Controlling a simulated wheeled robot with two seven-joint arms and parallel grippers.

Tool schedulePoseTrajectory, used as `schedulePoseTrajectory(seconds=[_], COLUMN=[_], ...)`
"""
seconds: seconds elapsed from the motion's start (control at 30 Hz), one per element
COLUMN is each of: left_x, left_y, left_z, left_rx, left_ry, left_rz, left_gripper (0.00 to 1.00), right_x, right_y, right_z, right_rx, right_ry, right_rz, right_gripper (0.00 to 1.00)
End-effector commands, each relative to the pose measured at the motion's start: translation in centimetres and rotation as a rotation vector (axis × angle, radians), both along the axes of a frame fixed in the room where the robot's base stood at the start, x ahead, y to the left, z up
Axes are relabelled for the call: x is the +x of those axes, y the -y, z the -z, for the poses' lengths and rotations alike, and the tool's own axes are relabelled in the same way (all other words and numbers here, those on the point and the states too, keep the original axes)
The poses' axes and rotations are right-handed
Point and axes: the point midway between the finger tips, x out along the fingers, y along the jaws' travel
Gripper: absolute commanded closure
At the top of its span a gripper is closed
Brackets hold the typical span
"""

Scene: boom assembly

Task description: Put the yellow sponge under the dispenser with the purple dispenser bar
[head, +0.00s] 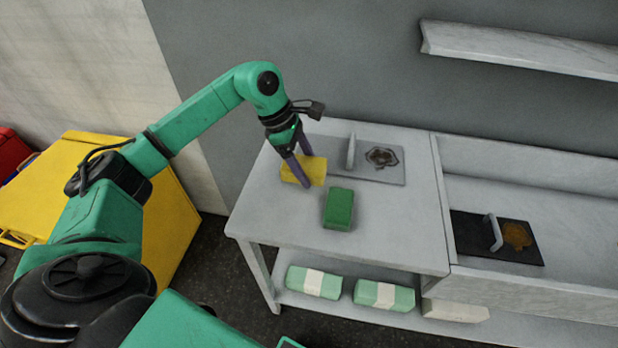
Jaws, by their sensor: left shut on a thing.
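The yellow sponge (290,172) is at the back left of the grey table. My left gripper (308,171) reaches down from above with its purple fingers on either side of the sponge and is shut on it. The sponge is at or just above the tabletop; I cannot tell whether it touches. I cannot make out a dispenser or a purple dispenser bar in this view. My right gripper is not in view.
A green sponge (338,208) lies in front of the yellow one. Behind it is a grey plate (395,175) with an upright handle and brown patch. A black board (480,247) lies right. A wall shelf (520,48) is above.

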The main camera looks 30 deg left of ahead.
Motion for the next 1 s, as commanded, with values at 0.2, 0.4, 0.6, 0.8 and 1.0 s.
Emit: schedulePoseTrajectory(seconds=[0.2, 0.4, 0.6, 0.8, 1.0], left_x=[-0.1, 0.0, 0.0, 0.0, 0.0], left_y=[0.0, 0.0, 0.0, 0.0, 0.0], left_z=[3.9, 6.5, 6.6, 6.7, 6.5], left_rx=[-0.001, -0.001, 0.000, 0.000, -0.001], left_ry=[-0.003, 0.002, 0.003, 0.001, 0.002], left_rz=[0.000, 0.001, 0.001, 0.001, 0.001], left_gripper=[0.76, 0.76, 0.76, 0.00, 0.00], right_x=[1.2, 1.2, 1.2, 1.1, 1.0], right_y=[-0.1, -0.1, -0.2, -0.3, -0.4], right_z=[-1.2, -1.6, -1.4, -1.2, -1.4], right_rx=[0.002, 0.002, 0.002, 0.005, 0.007], right_ry=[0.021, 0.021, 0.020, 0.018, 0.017], right_rz=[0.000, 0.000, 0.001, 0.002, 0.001], right_gripper=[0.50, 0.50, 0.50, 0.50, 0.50])
